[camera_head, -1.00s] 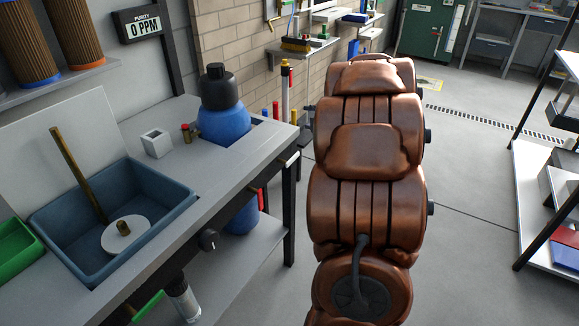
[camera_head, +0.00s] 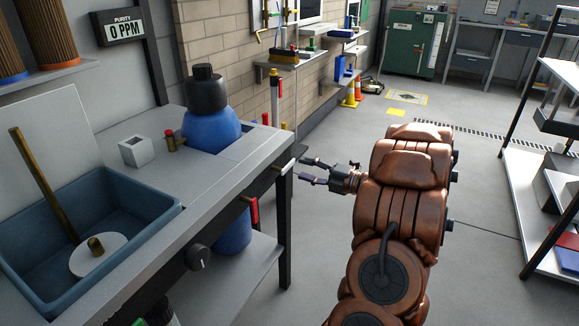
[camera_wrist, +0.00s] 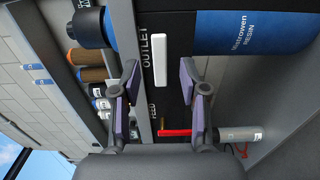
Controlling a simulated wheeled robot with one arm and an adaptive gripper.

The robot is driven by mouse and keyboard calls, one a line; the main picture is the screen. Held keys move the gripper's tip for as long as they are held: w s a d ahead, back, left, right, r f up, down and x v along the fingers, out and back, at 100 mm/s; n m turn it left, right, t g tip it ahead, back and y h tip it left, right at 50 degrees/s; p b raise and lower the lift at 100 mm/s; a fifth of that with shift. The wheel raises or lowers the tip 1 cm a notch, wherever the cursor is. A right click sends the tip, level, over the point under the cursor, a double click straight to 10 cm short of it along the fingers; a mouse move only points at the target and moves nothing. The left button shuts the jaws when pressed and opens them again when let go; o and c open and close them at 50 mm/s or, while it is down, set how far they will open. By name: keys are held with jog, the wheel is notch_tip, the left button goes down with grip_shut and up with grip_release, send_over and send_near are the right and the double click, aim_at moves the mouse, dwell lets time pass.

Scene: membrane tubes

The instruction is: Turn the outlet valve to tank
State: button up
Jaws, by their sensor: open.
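The outlet valve's white handle (camera_wrist: 159,60) lies beside the word OUTLET in the wrist view. In the head view the white handle (camera_head: 289,166) sticks out near the bench's front right corner. My gripper (camera_wrist: 156,82) is open and empty, with its purple-padded fingers on either side of the white handle in the picture. I see no clear contact. In the head view my gripper (camera_head: 303,171) points left toward the handle, just to its right. The blue resin tank (camera_head: 212,130) with a black cap is set into the bench and continues below it.
A black knob (camera_head: 198,257) is on the bench front. A blue sink (camera_head: 40,270) is at left.

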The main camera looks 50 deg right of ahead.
aim_at(292, 165)
jog(key=shift+b+x, duration=0.3)
jog(key=shift+x, duration=2.45)
grip_shut()
